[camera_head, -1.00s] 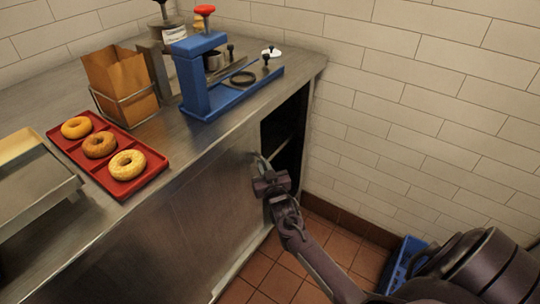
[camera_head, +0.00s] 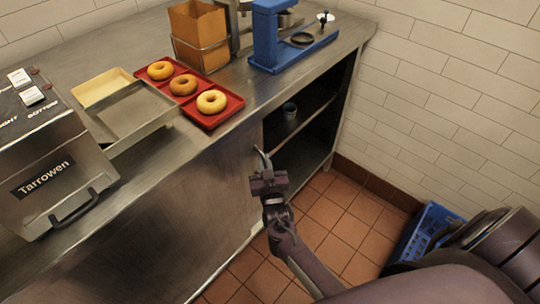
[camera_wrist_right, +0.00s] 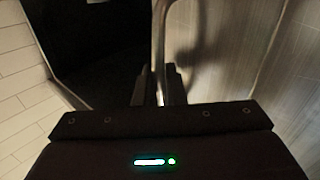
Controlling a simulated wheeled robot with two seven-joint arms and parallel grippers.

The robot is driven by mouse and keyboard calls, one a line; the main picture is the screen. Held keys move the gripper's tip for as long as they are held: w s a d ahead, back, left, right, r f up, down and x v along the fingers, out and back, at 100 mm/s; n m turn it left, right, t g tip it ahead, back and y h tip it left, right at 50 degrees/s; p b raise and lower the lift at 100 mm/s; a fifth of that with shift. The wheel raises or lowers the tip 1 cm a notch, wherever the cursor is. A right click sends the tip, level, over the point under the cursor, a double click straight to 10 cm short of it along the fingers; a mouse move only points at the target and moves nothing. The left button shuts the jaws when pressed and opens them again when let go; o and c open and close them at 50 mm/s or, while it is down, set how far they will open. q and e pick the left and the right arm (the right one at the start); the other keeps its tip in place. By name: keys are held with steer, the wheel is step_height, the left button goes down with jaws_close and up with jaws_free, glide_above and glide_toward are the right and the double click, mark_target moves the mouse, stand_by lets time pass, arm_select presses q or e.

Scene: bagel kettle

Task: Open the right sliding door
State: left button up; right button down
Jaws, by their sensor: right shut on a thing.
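The right sliding door (camera_head: 205,205) is a metal panel on the front of the steel counter. It stands slid to the left, and the dark cabinet opening (camera_head: 315,115) shows to its right, with a shelf inside. My right gripper (camera_head: 264,170) is at the door's right edge, shut on the curved door handle (camera_head: 262,157). In the right wrist view the handle (camera_wrist_right: 158,45) runs up as a metal bar from between the fingers (camera_wrist_right: 160,88). My left gripper is not in view.
A small cup (camera_head: 290,110) stands on the cabinet shelf. On the counter are a red tray (camera_head: 228,113) of bagels, a metal tray (camera_head: 130,118), a Tarrowen machine (camera_head: 50,160) and a blue press (camera_head: 266,40). A blue crate (camera_head: 428,232) is on the tiled floor by the wall.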

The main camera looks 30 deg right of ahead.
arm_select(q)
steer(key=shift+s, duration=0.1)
arm_select(e)
steer(key=shift+s+a, duration=0.1)
steer(key=c, duration=1.8)
jaws_free()
steer(key=shift+c, duration=0.2)
steer(key=shift+s, duration=0.1)
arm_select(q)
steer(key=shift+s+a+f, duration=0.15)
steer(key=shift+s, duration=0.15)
arm_select(e)
steer(key=v, duration=0.7)
steer(key=shift+s, duration=0.3)
steer(key=shift+a, duration=0.15)
